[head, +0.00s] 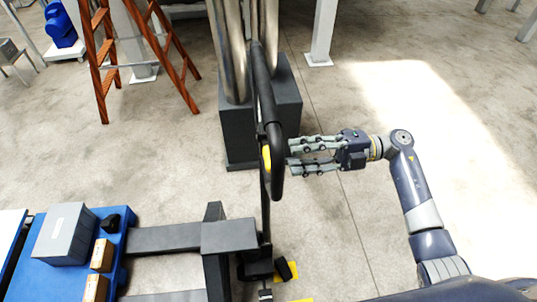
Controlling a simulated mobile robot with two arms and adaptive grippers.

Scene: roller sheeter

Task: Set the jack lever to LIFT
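The black jack handle (269,100) stands upright near the middle of the head view, rising from the dark pallet jack (228,236). A small yellow part (266,158) shows at the lower end of the handle's grip; it may be the jack lever, but its setting cannot be read. My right gripper (291,157) comes in from the right with its fingers apart. Its fingertips are close to the right side of the grip, level with the yellow part; I cannot tell if they touch. My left gripper is not in view.
A blue pallet (60,276) with a grey box (65,235) and small cartons (102,255) lies at the lower left. A dark block with metal columns (240,125) stands behind the handle. An orange ladder (100,60) is at the upper left. Floor on the right is clear.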

